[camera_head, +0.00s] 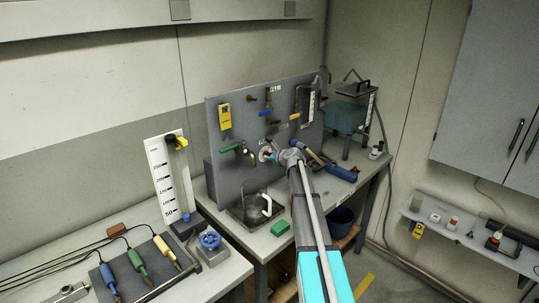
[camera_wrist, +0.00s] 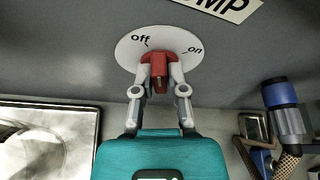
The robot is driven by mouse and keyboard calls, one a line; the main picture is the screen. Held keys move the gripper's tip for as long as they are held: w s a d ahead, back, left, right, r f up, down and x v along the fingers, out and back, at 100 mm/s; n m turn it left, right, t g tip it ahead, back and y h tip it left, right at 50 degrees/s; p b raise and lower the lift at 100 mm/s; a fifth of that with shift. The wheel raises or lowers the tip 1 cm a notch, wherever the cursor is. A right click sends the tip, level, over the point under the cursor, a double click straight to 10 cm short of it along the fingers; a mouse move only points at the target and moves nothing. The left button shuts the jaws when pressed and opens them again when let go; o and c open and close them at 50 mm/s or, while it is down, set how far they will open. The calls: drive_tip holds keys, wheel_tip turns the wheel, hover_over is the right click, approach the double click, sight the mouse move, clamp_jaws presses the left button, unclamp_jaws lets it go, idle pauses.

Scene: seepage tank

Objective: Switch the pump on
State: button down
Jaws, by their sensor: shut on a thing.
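The pump switch is a red knob (camera_wrist: 159,72) on a round white dial (camera_wrist: 128,50) marked "off" at the upper left and "on" at the right. A label ending in "MP" (camera_wrist: 222,5) is partly cut off above it. My gripper (camera_wrist: 159,82) is shut on the red knob, one finger on each side. The fingers hide part of the knob and dial, and I cannot tell which mark the knob points to. In the head view the dial (camera_head: 265,151) shows on the grey upright panel (camera_head: 228,172), with my gripper (camera_head: 274,156) against it.
A green block (camera_head: 280,228) sits at the bench front. A blue-ended tool (camera_head: 341,173) lies right of my arm. A scale column (camera_head: 165,182) stands left.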

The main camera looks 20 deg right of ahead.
drive_tip(key=m, duration=0.1)
drive_tip(key=m+y, duration=0.1)
drive_tip(key=shift+w+d+m+g+y, duration=0.15)
drive_tip(key=shift+d+m+g+y, duration=0.05)
drive_tip(key=shift+m+g+y, duration=0.4)
drive_tip(key=shift+m+y, duration=0.5)
drive_tip(key=shift+m, duration=0.4)
drive_tip(key=shift+d+m+y+b, duration=0.1)
drive_tip(key=shift+m+y+b, duration=0.35)
drive_tip(key=shift+m+y, duration=0.6)
drive_tip(key=shift+m+y+b, duration=0.35)
drive_tip(key=shift+m+b, duration=0.05)
drive_tip(key=shift+m, duration=0.65)
drive_tip(key=shift+r, duration=0.1)
drive_tip(key=c, duration=0.7)
unclamp_jaws()
